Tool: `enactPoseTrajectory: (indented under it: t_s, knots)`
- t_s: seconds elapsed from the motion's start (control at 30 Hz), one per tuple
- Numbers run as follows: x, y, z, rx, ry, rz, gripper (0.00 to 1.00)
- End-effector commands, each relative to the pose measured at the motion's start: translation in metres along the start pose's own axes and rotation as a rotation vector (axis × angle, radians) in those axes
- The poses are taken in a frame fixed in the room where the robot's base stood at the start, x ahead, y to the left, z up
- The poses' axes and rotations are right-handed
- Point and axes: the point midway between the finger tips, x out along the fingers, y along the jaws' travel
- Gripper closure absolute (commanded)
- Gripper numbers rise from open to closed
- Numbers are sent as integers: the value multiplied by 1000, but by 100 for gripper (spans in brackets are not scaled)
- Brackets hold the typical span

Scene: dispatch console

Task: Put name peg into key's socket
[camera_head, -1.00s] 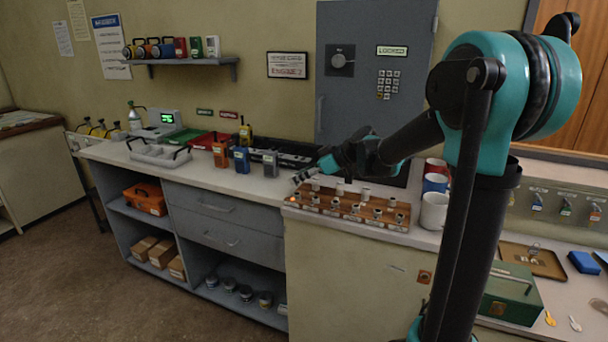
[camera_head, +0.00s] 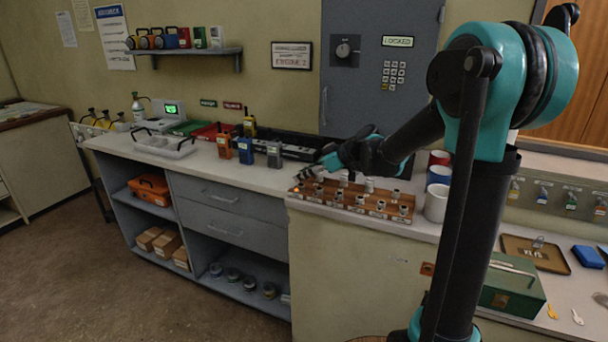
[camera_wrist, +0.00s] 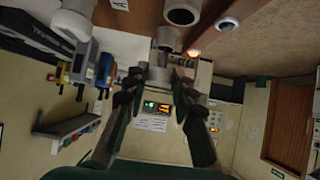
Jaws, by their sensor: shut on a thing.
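The brown peg board (camera_head: 335,207) lies on the counter, with two rows of sockets and several pale pegs. Its labels are too small to read, so I cannot tell which socket is the key's. My gripper (camera_head: 308,173) is over the board's left end. In the wrist view my gripper (camera_wrist: 163,76) is shut on a grey-white cylindrical peg (camera_wrist: 167,38). The peg sticks out past the fingertips, close to a glowing orange light (camera_wrist: 194,53) on the board. A round socket or peg top (camera_wrist: 228,23) shows beside it. Whether the held peg touches the board cannot be told.
Mugs (camera_head: 436,203) stand right behind the board's right end. A grey locked cabinet (camera_head: 375,75) rises behind. A green box (camera_head: 512,290) sits at lower right.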

Motion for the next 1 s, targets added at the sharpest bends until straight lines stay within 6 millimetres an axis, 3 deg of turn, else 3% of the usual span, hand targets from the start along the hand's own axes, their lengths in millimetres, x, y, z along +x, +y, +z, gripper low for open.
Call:
enactPoseTrajectory:
  t_s: [1.0]
  knots:
    - [6, 0, 8, 0, 0, 0, 92]
